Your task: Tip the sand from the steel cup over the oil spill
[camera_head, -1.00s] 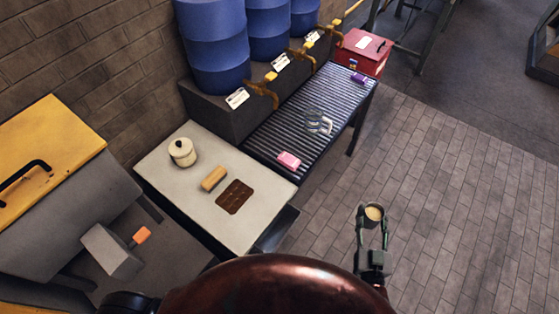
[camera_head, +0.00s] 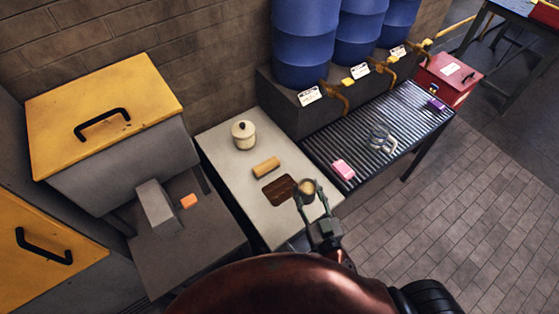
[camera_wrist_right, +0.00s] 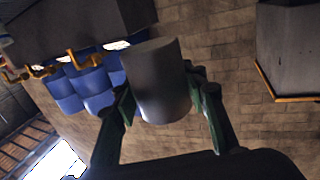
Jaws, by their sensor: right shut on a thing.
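The steel cup (camera_wrist_right: 162,80) is grey and held upright in my right gripper (camera_head: 311,201), whose green fingers are shut on its sides. Tan sand (camera_head: 307,186) shows inside the cup's mouth in the head view. A dark brown, roughly rectangular patch (camera_head: 278,190), seemingly the oil spill, lies on the pale worktop (camera_head: 240,200). The cup appears just right of the patch, near the worktop's right edge; its height above the top is hard to tell. My left gripper is out of view.
A cream lidded pot (camera_head: 243,136) and a tan block (camera_head: 266,167) stand beyond the patch. A roller conveyor (camera_head: 400,118) adjoins on the right, with a pink item (camera_head: 343,169) on it. Blue barrels (camera_head: 306,45) stand behind; a yellow-lidded bin (camera_head: 150,85) is at left.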

